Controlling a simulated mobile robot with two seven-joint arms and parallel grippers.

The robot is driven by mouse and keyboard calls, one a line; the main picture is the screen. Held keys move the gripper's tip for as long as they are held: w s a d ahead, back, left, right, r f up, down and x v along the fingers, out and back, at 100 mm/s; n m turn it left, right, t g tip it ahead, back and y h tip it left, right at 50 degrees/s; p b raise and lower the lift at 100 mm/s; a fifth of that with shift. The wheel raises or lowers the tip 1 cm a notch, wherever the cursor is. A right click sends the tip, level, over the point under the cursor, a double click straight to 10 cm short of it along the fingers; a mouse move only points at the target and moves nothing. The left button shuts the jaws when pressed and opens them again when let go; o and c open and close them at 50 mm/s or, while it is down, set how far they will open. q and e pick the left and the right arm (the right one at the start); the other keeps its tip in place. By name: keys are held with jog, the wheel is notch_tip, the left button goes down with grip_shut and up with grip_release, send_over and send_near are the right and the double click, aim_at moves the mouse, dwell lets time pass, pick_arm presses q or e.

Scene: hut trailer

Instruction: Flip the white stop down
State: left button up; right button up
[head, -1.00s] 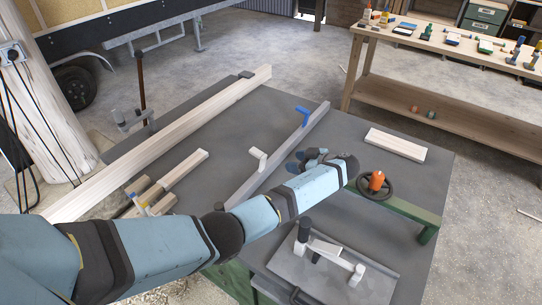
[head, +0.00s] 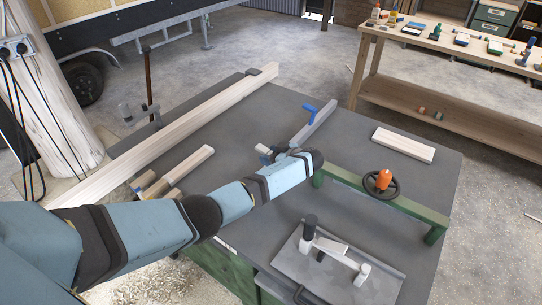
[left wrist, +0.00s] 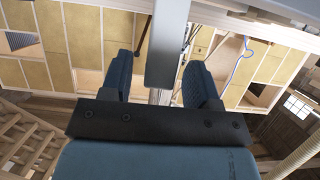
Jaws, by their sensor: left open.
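The grey rail (head: 318,122) lies across the bench, with a blue stop (head: 309,108) near its far end. The white stop (head: 263,149) is mostly hidden behind my left gripper (head: 271,153); only a small pale part shows at the fingertips. I cannot tell its angle or whether I touch it. In the left wrist view, the two dark fingers of my left gripper (left wrist: 160,85) are apart. A grey bar (left wrist: 167,45) shows between them; I cannot tell whether it is the rail or the stop. My right gripper is not in view.
A long pale beam (head: 180,130) and short wood pieces (head: 185,165) lie to the left. A green frame with an orange-knobbed handwheel (head: 383,182) stands right of my arm. A metal jig (head: 335,255) is at the front, and a board (head: 403,145) lies at right.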

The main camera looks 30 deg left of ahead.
pick_arm(q)
grip_shut()
